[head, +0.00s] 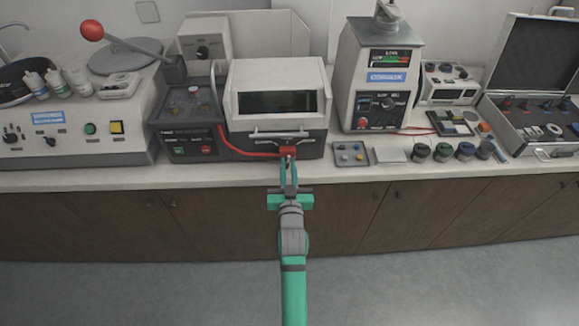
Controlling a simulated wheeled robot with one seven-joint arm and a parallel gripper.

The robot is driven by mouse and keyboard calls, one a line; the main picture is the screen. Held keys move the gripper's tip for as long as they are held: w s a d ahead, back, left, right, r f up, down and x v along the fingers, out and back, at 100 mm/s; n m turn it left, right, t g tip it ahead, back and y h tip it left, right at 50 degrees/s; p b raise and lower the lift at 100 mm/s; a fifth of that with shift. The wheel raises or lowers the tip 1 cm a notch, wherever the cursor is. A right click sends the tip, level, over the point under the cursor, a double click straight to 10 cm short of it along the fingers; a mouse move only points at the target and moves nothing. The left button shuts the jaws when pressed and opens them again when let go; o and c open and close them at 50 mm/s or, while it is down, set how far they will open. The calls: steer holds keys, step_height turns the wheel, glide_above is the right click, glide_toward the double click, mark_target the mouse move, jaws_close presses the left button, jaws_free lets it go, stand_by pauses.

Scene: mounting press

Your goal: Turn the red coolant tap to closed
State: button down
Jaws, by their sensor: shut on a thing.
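The red coolant tap (288,150) is a small red piece low on the front of the white and grey machine (278,92), below its window and handle. A red hose (240,151) runs along the machine's lower left toward the tap. My gripper (289,163) reaches up from the front edge of the bench, its teal fingers closed on the red tap. The fingertips partly cover the tap, so its exact turn position cannot be told.
A small tray of samples (352,164) lies just right of my gripper. Dark jars (421,152) stand farther right. A dark control unit (186,135) with a red button sits on the left. A tall grey machine (375,85) stands at the right. The floor (140,285) in front is clear.

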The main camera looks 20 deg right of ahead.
steer(key=shift+f+n, duration=0.15)
steer(key=shift+n, duration=0.35)
steer(key=shift+w+n, duration=0.15)
steer(key=shift+n, duration=0.15)
steer(key=shift+d, duration=0.25)
steer(key=shift+a, duration=0.3)
